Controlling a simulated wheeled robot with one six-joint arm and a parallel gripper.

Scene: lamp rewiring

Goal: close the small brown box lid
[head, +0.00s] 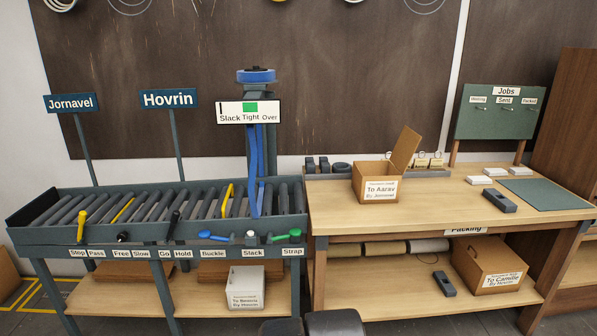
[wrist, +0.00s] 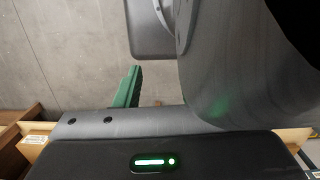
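The small brown box (head: 375,188) stands on the left part of the packing table and carries a label "To Aarav, By Jornavel". Its lid (head: 404,149) is open and stands up, tilted to the right. Its inside is mostly hidden by the front wall. The box does not show clearly there. My gripper is not near the box in the head view. I cannot tell whether it is open or shut.
The packing table (head: 446,207) also holds a dark block (head: 499,201), a green mat (head: 545,193) and white pieces. A larger brown box (head: 489,267) sits on the shelf below. A roller conveyor (head: 160,215) with levers stands left. The table front is clear.

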